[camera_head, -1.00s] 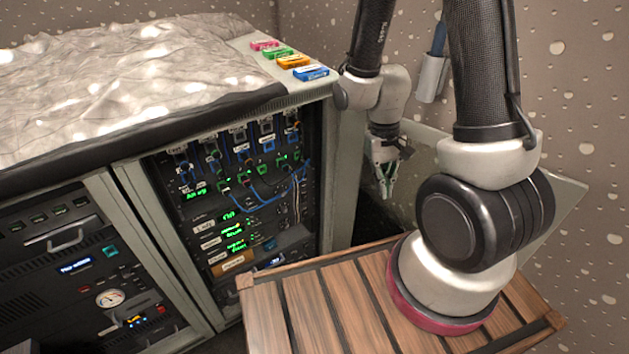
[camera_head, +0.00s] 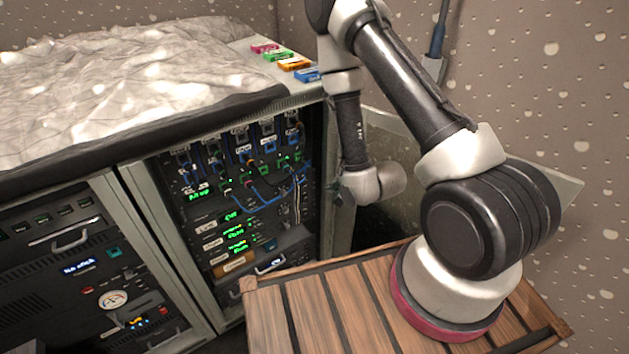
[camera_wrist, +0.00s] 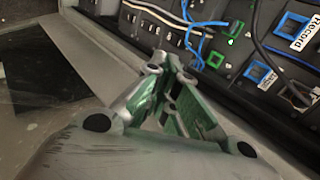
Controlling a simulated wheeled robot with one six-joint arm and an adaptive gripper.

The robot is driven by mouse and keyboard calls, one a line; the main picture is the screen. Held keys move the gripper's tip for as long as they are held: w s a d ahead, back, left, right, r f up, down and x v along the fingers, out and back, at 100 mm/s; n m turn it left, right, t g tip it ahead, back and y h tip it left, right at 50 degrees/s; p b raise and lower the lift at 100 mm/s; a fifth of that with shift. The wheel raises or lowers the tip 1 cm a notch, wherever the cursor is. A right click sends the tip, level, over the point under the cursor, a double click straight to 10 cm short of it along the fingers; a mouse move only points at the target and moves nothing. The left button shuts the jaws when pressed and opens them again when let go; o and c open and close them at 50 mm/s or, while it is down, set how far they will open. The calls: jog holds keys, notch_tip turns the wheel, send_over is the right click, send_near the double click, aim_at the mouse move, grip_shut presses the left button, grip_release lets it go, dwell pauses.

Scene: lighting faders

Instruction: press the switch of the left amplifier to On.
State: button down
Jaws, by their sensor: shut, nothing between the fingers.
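The right rack bay in the head view holds stacked dark units with green lit displays (camera_head: 234,232) and pale name labels (camera_head: 211,244). The label print is too small to tell which unit is the left amplifier, and its switch cannot be picked out. My gripper (camera_wrist: 163,62) shows in the wrist view with its green and metal fingers shut and empty. It is in front of the rack's side frame, apart from the panel as far as I can see. In the head view the gripper is mostly hidden behind my wrist, at the right edge of the bay.
Blue and white cables (camera_head: 262,203) loop across the upper panel. The wrist view shows a socket labelled Record (camera_wrist: 292,25) and a green-lit switch (camera_wrist: 215,59). A pale rack post (camera_head: 165,245) divides the bays. A slatted wooden platform (camera_head: 310,305) lies in front.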

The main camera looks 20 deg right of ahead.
dwell(0.4)
send_near(308, 178)
jog(key=shift+s+d+f+x, duration=0.1)
jog(key=shift+d+f+x, duration=0.05)
jog(key=shift+x, duration=1)
jog(key=shift+s+d+f+x, duration=0.1)
jog(key=shift+x, duration=1.1)
jog(key=shift+d+f+x, duration=0.15)
jog(key=shift+x, duration=1)
jog(key=shift+w+a+r, duration=0.2)
jog(key=shift+w, duration=0.35)
jog(key=shift+s, duration=0.1)
